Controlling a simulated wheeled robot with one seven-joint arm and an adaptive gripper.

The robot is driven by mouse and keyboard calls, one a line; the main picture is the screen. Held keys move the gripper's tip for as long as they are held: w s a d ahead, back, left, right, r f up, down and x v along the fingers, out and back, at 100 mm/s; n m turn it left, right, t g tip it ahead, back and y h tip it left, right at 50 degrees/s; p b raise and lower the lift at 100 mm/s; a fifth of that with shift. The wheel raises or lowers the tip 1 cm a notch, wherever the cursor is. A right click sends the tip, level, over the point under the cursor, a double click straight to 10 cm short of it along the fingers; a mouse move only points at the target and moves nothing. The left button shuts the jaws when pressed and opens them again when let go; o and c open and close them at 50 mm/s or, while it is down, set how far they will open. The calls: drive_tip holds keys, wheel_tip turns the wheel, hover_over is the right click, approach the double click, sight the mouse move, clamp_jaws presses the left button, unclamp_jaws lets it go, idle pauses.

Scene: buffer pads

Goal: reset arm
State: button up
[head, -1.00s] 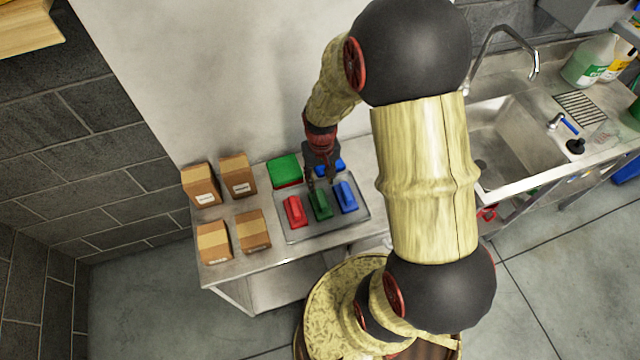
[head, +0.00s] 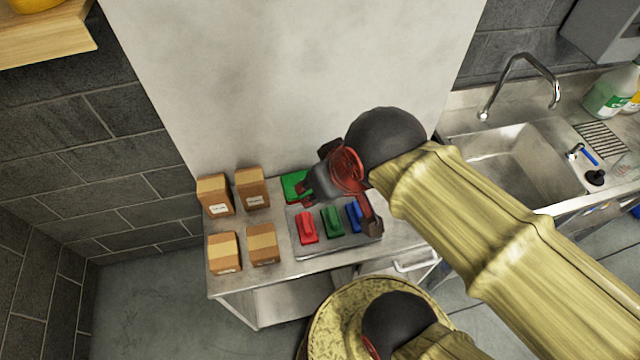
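My gripper (head: 318,182) hangs above the back of the metal tray (head: 302,250), seen at a slant and partly covered by my own wrist. I cannot make out clearly how far apart its fingers are, and I see nothing held in it. On the tray stand a red handled block (head: 307,228), a green handled block (head: 332,221) and a blue handled block (head: 354,215), side by side. My arm overlaps the tray's right side. A flat green pad (head: 293,186) lies behind the tray, partly hidden by the gripper.
Several cardboard boxes (head: 225,252) stand on the left of the metal table (head: 280,271). A wall (head: 270,80) rises close behind it. A sink (head: 520,170) with a tap (head: 520,62) and bottles (head: 610,92) is at the right.

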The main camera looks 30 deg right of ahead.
wheel_tip(320, 180, down, 14)
drive_tip(key=b, duration=1.3)
drive_tip(key=shift+r+b, duration=0.25)
drive_tip(key=shift+b, duration=0.05)
